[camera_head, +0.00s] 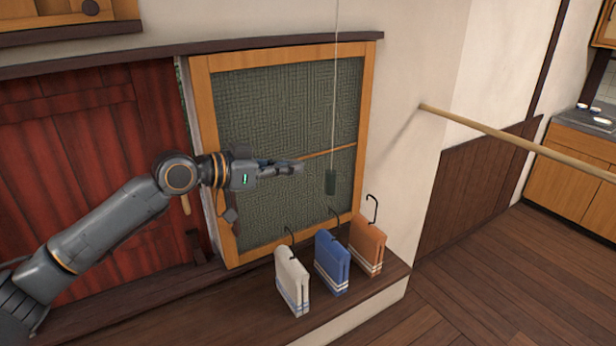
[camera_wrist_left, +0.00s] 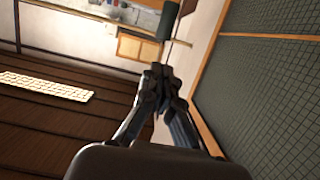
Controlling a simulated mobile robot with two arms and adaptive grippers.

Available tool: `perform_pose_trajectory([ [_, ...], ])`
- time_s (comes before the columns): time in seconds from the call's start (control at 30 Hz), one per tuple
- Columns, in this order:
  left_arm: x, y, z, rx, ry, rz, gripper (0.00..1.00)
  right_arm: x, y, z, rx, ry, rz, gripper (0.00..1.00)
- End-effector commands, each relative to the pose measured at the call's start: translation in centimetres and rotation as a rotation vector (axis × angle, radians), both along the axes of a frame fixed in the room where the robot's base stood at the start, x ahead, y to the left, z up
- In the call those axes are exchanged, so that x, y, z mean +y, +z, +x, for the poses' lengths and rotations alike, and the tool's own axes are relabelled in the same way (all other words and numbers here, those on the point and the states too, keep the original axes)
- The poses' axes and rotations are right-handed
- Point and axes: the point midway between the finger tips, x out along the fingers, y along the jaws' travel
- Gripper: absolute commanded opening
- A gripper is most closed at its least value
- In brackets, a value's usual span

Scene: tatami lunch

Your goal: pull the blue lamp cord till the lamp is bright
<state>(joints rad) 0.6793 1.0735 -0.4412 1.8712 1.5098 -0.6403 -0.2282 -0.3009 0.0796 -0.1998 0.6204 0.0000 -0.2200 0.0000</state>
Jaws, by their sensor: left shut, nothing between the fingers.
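A thin pale cord (camera_head: 335,90) hangs from the top edge of the head view, with a dark blue-green cylindrical pull (camera_head: 331,182) at its lower end. The pull also shows near the top of the left wrist view (camera_wrist_left: 168,20). My left gripper (camera_head: 299,168) reaches in from the left, with its tips a little left of the pull in the head view. It is shut and empty; in the left wrist view its fingers (camera_wrist_left: 160,76) meet below the pull, with a gap between. The lamp itself is not in view. My right gripper is not in view.
White (camera_head: 292,282), blue (camera_head: 331,263) and orange (camera_head: 367,246) folded cloths with black hooks stand on the wooden ledge (camera_head: 340,303) below. A wood-framed green panel (camera_head: 270,110) is behind my gripper. A long wooden pole (camera_head: 520,142) crosses the right side.

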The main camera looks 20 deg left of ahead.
Motion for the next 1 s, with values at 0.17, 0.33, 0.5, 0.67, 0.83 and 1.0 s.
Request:
perform_pose_trajectory([
  [0.17,0.97,0.25,-1.21,0.0,0.001,0.0,0.0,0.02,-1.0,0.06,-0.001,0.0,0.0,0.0],
  [0.33,1.09,0.51,-1.46,0.0,-0.001,0.0,0.0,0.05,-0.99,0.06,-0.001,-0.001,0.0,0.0],
  [0.5,1.09,0.54,-1.42,0.0,0.0,0.0,0.0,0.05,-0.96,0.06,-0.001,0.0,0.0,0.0],
  [0.67,1.09,0.54,-1.41,0.0,0.0,0.0,0.0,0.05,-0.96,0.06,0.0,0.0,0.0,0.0],
  [0.83,1.08,0.54,-1.4,-0.001,0.0,-0.001,0.0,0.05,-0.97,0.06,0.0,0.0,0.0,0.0],
  [1.0,1.08,0.54,-1.4,-0.001,0.0,-0.001,0.0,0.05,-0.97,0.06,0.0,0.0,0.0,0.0],
])
